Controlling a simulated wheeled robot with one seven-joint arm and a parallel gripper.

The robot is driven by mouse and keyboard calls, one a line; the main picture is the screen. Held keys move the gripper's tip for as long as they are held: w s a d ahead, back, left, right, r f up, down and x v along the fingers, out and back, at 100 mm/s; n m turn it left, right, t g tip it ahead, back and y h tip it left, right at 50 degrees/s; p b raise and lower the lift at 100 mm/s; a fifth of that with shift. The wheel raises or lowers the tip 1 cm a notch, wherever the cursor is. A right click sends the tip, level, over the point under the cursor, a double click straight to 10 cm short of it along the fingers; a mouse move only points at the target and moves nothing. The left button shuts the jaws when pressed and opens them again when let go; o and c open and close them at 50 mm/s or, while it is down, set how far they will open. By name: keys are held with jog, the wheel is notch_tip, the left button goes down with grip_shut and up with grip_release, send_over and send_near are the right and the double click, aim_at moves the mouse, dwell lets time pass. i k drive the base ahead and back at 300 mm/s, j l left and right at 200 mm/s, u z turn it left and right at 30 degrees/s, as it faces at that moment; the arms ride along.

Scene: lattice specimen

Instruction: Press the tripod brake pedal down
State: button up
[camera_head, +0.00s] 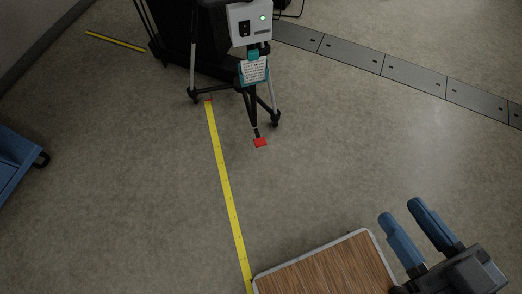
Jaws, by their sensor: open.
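The tripod (192,52) stands at the top of the view on dark legs with wheels or feet at their ends. The red brake pedal (260,142) sticks out at the tripod's near side, low over the floor. I cannot tell whether it is up or down. My gripper (402,213) is at the lower right, with two blue fingers apart and nothing between them. It is well away from the pedal.
A yellow measuring strip (226,185) runs along the floor from the tripod toward a wood-topped surface (325,270) at the bottom. A blue cart (15,160) stands at the left edge. Grey floor plates (400,72) cross the upper right. The floor around the pedal is clear.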

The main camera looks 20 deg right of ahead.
aim_at(260, 141)
jog(key=k, duration=0.15)
jog(key=i+l+u, duration=0.1)
jog(key=u, duration=0.65)
jog(key=i+l+u, duration=0.15)
jog(key=l, duration=0.2)
jog(key=i+l+u, duration=0.2)
jog(key=l, duration=0.15)
jog(key=l+u, duration=0.15)
jog(key=l, duration=0.2)
jog(key=i+l+u, duration=0.15)
jog(key=l, duration=0.25)
jog(key=i+l, duration=0.1)
jog(key=l, duration=0.6)
